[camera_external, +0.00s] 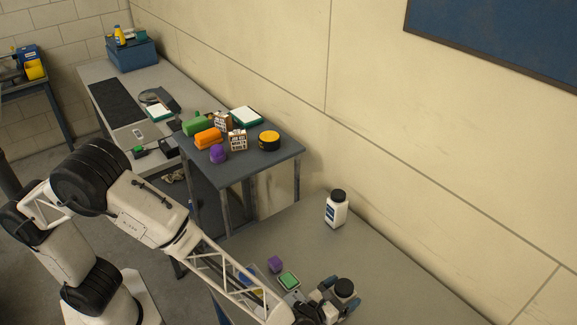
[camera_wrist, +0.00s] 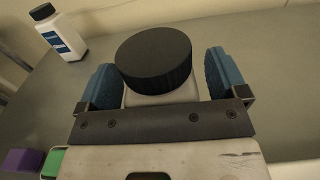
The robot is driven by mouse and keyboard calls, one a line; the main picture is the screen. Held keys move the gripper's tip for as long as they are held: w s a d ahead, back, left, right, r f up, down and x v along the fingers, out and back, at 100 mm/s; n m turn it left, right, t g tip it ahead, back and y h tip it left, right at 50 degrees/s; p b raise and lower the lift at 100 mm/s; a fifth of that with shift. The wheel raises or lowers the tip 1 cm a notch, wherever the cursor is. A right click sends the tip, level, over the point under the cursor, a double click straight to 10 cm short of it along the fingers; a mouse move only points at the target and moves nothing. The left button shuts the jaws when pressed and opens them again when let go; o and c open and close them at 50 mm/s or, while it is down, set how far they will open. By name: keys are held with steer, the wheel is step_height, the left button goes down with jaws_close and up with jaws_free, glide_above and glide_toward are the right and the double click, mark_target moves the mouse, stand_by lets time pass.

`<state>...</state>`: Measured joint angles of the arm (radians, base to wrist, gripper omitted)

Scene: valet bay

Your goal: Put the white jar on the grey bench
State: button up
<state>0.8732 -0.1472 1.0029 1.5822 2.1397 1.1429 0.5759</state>
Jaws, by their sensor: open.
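A white jar with a black lid (camera_external: 345,288) stands on the near grey bench (camera_external: 385,275). My gripper (camera_external: 338,299) is open around this jar. In the wrist view the jar's round black lid (camera_wrist: 154,60) lies between the two blue fingers of my gripper (camera_wrist: 160,82), with gaps beside the lid. Much of its pale body is hidden by the lid and gripper. A second white container with a black lid and blue label (camera_external: 336,210) stands upright on the same bench near the wall; it also shows in the wrist view (camera_wrist: 62,33).
A purple block (camera_external: 275,264) and a green-topped item (camera_external: 289,281) lie left of my gripper. A dark grey table (camera_external: 245,167) holds several objects, including a yellow-topped tin (camera_external: 269,139). A longer grey bench (camera_external: 98,71) stands behind it. The near bench's right side is clear.

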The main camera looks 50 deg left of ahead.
steer(key=s, duration=1.2)
steer(key=shift+o, duration=0.4)
stand_by(0.3)
